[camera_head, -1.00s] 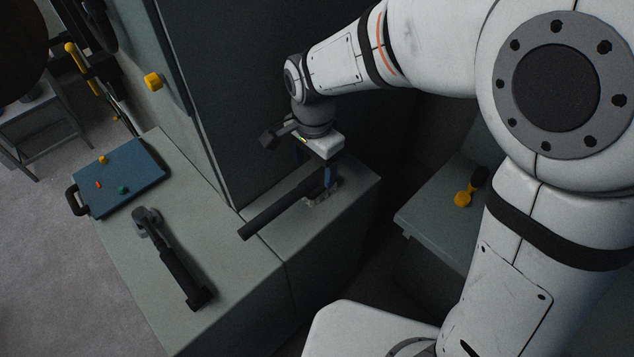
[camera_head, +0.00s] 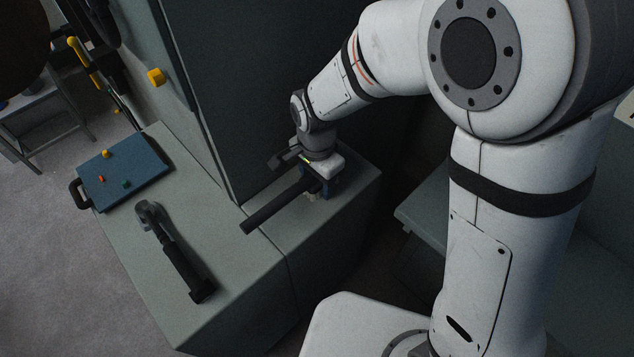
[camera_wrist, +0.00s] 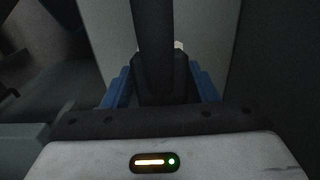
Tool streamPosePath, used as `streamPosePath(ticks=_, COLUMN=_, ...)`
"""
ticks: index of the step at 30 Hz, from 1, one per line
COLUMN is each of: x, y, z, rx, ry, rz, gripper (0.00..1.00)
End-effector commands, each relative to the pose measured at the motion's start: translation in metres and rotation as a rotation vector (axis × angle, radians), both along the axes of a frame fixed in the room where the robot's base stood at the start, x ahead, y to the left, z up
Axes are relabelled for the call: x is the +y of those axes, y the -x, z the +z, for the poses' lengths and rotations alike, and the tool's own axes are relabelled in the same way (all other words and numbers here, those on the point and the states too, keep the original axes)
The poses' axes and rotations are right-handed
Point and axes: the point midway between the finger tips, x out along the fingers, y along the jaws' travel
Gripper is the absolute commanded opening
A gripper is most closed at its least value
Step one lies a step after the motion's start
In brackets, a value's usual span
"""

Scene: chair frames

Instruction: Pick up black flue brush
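The black flue brush (camera_head: 270,212) lies on the grey cabinet top, its long dark handle pointing to the lower left in the head view. Its head end is mostly hidden under my gripper (camera_head: 324,190). In the wrist view the brush (camera_wrist: 155,45) runs up the middle, between the two blue fingers of my gripper (camera_wrist: 160,92). The fingers stand apart, one on each side of its wider dark part. A narrow gap seems to show on the left; contact on the right is unclear.
A dark long-handled tool (camera_head: 175,258) lies on the cabinet top (camera_head: 235,285) to the left. A blue case (camera_head: 128,178) with small coloured knobs lies behind it. A tall dark panel (camera_head: 235,90) rises close behind my gripper. Bare cabinet top lies around the brush handle.

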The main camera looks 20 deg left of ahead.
Motion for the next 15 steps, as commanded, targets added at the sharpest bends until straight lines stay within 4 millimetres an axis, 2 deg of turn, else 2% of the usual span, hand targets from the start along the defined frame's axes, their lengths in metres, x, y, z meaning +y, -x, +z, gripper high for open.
streamPosePath(ticks=2, x=0.0001, y=0.0, z=0.0002, rx=0.0, ry=0.0, rz=0.0, gripper=0.46)
streamPosePath(ticks=12, x=0.0003, y=0.0002, z=0.0003, rx=0.0, ry=0.0, rz=0.001, gripper=0.19)
streamPosePath(ticks=15, x=0.0005, y=0.0002, z=0.0004, rx=0.0, ry=-0.001, rz=0.001, gripper=0.15)
